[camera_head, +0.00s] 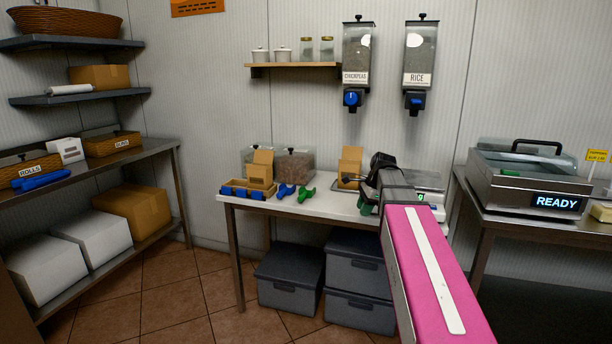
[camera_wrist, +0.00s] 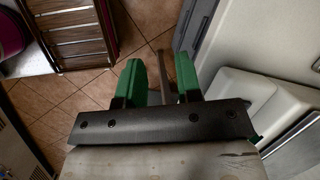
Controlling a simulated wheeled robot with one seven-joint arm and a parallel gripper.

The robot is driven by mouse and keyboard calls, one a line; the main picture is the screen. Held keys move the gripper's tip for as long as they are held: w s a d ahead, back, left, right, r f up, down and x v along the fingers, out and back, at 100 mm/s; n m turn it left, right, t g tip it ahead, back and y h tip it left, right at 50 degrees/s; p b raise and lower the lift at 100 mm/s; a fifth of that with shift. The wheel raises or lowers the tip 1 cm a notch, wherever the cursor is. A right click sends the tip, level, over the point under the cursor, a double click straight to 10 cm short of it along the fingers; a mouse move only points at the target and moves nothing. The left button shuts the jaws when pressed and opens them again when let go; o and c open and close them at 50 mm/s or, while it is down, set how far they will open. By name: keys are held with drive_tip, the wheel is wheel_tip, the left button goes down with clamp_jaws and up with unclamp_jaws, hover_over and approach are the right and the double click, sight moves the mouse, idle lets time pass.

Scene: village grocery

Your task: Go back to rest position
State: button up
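My gripper (camera_wrist: 159,78) shows in the wrist view with its two green fingers apart and nothing between them. Tiled floor and a grey metal leg or bar show beyond the fingers. In the head view my arm, with a pink link, reaches forward to the right part of the white-topped table (camera_head: 318,204). The dark wrist end is over or beside the scale (camera_head: 429,196) there. The fingers are mostly hidden in that view, and I cannot tell their height above the table.
The table holds a wooden tray (camera_head: 247,190), blue scoops (camera_head: 285,191), a green scoop (camera_head: 306,195) and clear bins (camera_head: 295,163). Grey lidded boxes (camera_head: 290,277) stand underneath. Dispensers (camera_head: 357,60) hang above. A machine reading READY (camera_head: 530,180) stands right. Tiled floor (camera_head: 180,290) is free at left.

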drive_tip(key=s+f+n+h, duration=0.1)
drive_tip(key=s+f+n, duration=0.4)
drive_tip(key=f, duration=0.3)
drive_tip(key=s+a+f+n+h, duration=0.1)
drive_tip(key=s+f+n, duration=0.5)
drive_tip(key=f, duration=0.3)
drive_tip(key=s+f+n+g+h, duration=0.1)
drive_tip(key=s+f+n, duration=0.4)
drive_tip(key=f, duration=0.4)
drive_tip(key=shift+s+a+f+n, duration=0.15)
drive_tip(key=shift+s+a+n, duration=0.2)
drive_tip(key=shift+s, duration=0.45)
